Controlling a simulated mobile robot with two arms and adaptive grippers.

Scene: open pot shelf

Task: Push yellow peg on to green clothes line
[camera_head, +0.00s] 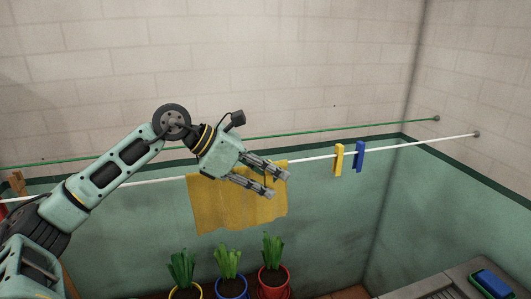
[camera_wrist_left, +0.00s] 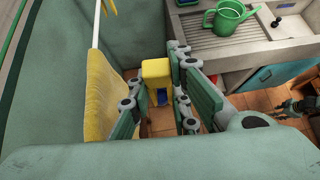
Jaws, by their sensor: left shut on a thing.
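My left gripper (camera_head: 280,184) is in front of the yellow cloth (camera_head: 230,205). In the left wrist view, the gripper (camera_wrist_left: 160,105) is shut on a yellow peg (camera_wrist_left: 156,70) between its fingers. In the head view this peg is hard to make out against the cloth. The green clothes line (camera_head: 340,129) runs along the back wall, behind the white line (camera_head: 430,142). It shows at the far left of the left wrist view (camera_wrist_left: 15,30). The held peg is apart from the green line. A dark jointed part at the wrist view's right edge may be my right gripper.
Another yellow peg (camera_head: 339,159) and a blue peg (camera_head: 360,157) sit on the white line. Potted plants in yellow, blue and red pots (camera_head: 272,277) stand below. A sink (camera_wrist_left: 225,45) holds a green watering can (camera_wrist_left: 230,17). The green line's right stretch is bare.

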